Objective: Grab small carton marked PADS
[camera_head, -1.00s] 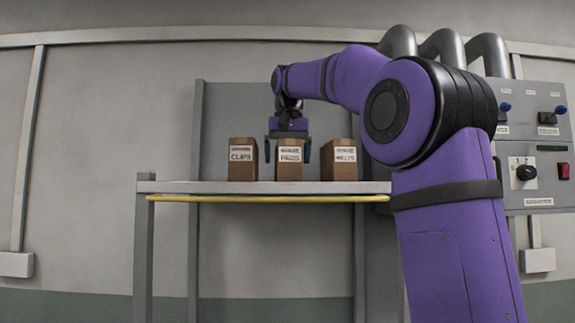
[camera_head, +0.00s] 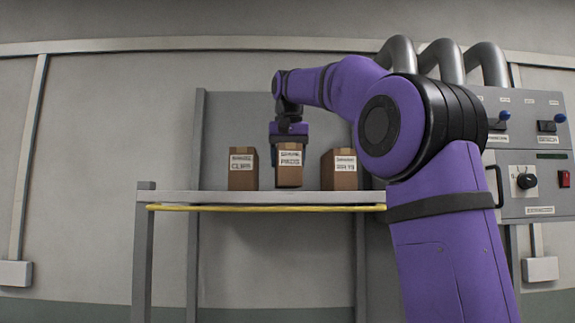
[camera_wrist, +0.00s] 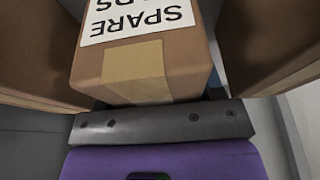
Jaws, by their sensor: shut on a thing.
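The small brown carton marked PADS (camera_head: 289,175) is the middle one of three at the shelf. My gripper (camera_head: 289,141) comes down on it from above and is shut on its upper part. The carton is upright, and its base looks slightly higher than its neighbours' bases, just above the shelf (camera_head: 210,198). In the wrist view the carton (camera_wrist: 140,75) fills the middle, with a white label reading SPARE and a partly cut-off second word, upside down, and a strip of tape. The fingertips are hard to make out there.
A carton marked CLIPS (camera_head: 242,180) stands close on the left and another carton (camera_head: 345,180) close on the right, its label hard to read. A yellow rail (camera_head: 250,208) runs along the shelf front. A control panel (camera_head: 530,150) is at the right.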

